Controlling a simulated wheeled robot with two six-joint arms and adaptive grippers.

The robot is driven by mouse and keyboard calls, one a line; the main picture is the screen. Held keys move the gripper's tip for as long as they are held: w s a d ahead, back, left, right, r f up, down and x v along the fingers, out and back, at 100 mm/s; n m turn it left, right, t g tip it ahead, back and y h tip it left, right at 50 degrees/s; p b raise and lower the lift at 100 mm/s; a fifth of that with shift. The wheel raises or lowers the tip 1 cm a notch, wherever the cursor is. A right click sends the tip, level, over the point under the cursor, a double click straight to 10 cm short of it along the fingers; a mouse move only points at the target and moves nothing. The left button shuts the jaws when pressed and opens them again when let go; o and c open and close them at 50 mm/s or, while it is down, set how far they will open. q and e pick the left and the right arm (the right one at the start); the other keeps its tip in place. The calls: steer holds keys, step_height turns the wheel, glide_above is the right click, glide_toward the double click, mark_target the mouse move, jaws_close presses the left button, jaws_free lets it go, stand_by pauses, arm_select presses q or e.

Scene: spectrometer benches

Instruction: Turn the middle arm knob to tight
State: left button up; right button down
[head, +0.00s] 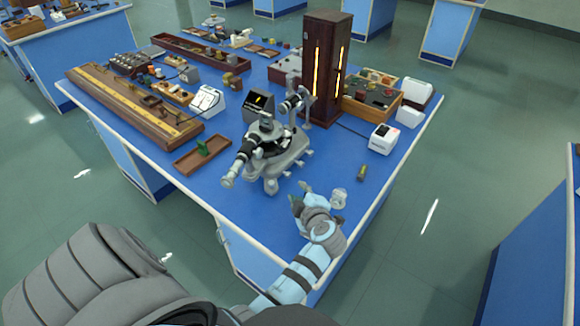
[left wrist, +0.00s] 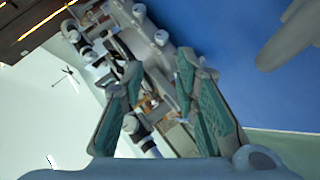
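The spectrometer (head: 286,158), a grey instrument with black-banded tubes, stands on the blue bench. Small knobs (head: 303,163) stick out from its right side. I cannot tell for sure which is the middle arm knob. My left gripper (head: 301,196) is just in front of the instrument, low over the bench near its front edge. In the left wrist view its two green-padded fingers (left wrist: 160,85) are apart, with nothing held between them. The spectrometer shows beyond and between them, with a row of rounded knobs (left wrist: 161,38) past the fingertips. My right gripper is not in view.
A clear small object (head: 339,198) stands right beside my left gripper. A small brass-coloured cylinder (head: 362,173) and a white box (head: 383,139) are to the right. A wooden tray (head: 190,163) lies to the left, and a tall dark cabinet (head: 326,65) stands behind.

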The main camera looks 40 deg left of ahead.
mark_target(289, 176)
arm_select(q)
steer(key=b+x, duration=0.1)
steer(key=x, duration=0.3)
steer(key=b+x, duration=0.2)
steer(key=x, duration=0.2)
steer(key=b+x, duration=0.2)
steer(key=x, duration=0.2)
steer(key=shift+s+f, duration=0.15)
steer(key=shift+f, duration=0.15)
steer(key=shift+w+a+f+b, duration=0.1)
steer(key=shift+w+a+b, duration=0.2)
jaws_close()
